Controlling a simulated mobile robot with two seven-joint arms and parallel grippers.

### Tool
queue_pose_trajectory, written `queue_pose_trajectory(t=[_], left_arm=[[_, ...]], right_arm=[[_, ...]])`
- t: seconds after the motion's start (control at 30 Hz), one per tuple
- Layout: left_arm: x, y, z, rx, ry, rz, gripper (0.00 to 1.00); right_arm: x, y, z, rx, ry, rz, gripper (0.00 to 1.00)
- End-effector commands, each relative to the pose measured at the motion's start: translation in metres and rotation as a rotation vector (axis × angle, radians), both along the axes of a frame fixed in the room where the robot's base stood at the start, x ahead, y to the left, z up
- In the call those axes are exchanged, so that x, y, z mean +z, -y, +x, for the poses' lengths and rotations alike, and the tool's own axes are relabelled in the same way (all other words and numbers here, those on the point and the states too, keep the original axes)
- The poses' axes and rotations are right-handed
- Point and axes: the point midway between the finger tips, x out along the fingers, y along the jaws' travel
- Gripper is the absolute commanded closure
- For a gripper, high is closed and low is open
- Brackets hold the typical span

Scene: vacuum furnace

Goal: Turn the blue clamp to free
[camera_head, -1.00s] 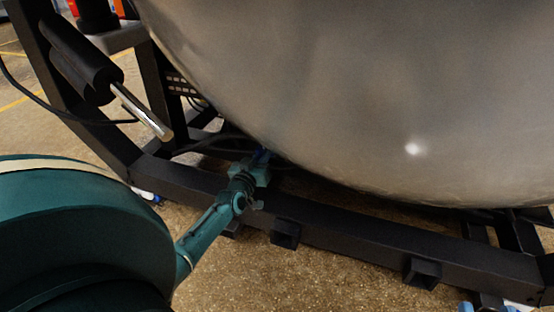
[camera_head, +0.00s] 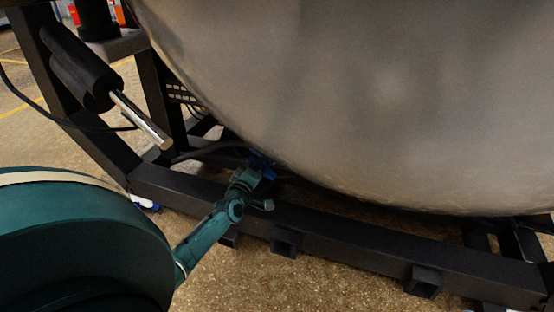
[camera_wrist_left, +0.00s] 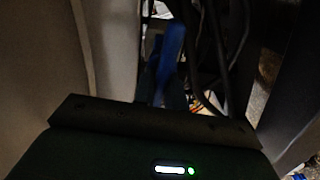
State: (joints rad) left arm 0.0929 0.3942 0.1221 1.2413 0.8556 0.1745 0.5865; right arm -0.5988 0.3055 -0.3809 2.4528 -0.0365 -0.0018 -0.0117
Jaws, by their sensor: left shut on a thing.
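The blue clamp (camera_head: 262,164) is small and partly hidden under the lower edge of the large metal vessel (camera_head: 370,90). My left gripper (camera_head: 259,171) reaches it from below left, over the black frame beam, and is shut on it. In the left wrist view the clamp (camera_wrist_left: 173,50) shows as a dark blue upright bar beyond the gripper body, in shadow. The fingertips are too dark there to make out. My right gripper is not in view.
A black frame beam (camera_head: 350,246) runs just below the vessel, with square tube stubs on its front. A black cylinder with a bright rod (camera_head: 140,118) stands at upper left. Dark cables (camera_wrist_left: 212,50) hang close beside the clamp.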

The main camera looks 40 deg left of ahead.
Motion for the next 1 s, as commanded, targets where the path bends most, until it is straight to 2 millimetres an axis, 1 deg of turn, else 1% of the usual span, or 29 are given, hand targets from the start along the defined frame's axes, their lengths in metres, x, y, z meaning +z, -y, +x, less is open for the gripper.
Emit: queue_pose_trajectory(t=[0.03, 0.3, 0.77, 0.8, 1.0], left_arm=[[0.0131, 0.0069, 0.0061, -0.013, 0.033, -0.017, 1.00], [0.0121, 0.0081, 0.0063, -0.015, 0.050, -0.080, 1.00], [0.0111, 0.0090, 0.0064, -0.017, 0.051, -0.093, 1.00], [0.0111, 0.0091, 0.0064, -0.017, 0.051, -0.093, 0.84], [0.0111, 0.0081, 0.0062, -0.016, 0.050, -0.091, 0.67]], right_arm=[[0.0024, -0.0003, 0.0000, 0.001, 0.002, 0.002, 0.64], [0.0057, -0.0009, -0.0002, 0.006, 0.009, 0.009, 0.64], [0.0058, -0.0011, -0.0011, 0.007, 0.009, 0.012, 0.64], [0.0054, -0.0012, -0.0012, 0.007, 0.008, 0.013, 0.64], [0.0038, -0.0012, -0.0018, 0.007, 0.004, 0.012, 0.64]])
